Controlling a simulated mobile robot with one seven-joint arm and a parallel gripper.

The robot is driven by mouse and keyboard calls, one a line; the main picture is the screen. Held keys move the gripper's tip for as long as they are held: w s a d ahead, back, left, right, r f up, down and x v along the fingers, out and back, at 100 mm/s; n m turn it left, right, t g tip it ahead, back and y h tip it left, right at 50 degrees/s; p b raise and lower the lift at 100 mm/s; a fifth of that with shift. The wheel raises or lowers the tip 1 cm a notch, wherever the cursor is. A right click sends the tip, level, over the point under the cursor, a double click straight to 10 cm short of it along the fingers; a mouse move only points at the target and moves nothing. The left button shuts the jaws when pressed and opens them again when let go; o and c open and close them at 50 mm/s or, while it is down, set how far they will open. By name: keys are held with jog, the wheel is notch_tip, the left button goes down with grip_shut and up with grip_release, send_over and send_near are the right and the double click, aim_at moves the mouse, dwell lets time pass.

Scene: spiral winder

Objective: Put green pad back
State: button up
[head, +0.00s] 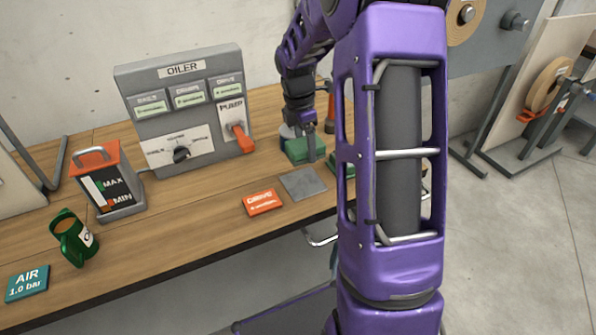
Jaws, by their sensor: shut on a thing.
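A green pad (298,152) is at the right part of the wooden bench, under my wrist. My gripper (311,150) points down and is shut on this pad, with one finger showing in front of it. I cannot tell whether the pad touches the bench. A second green piece (339,166) shows just to the right, mostly hidden behind my arm. A flat grey square (302,184) lies on the bench in front of the held pad, with nothing on it.
The grey oiler panel (185,105) with an orange lever (241,137) stands left of my gripper. An orange card (262,202) lies near the bench's front edge.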

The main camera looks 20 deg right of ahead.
aim_at(306, 182)
jog(key=shift+w+d+f, duration=0.1)
jog(key=shift+w+f, duration=0.05)
jog(key=shift+w, duration=0.05)
notch_tip(306, 182, down, 10)
jog(key=shift+r+b, duration=0.25)
jog(key=shift+b, duration=0.05)
jog(key=shift+f, duration=0.2)
jog(key=o, duration=1.2)
jog(key=shift+o, duration=0.2)
jog(key=shift+r, duration=0.15)
jog(key=r, duration=0.4)
jog(key=a+r, duration=0.1)
jog(key=r, duration=0.7)
jog(key=shift+a+p, duration=0.2)
jog(key=shift+p, duration=0.1)
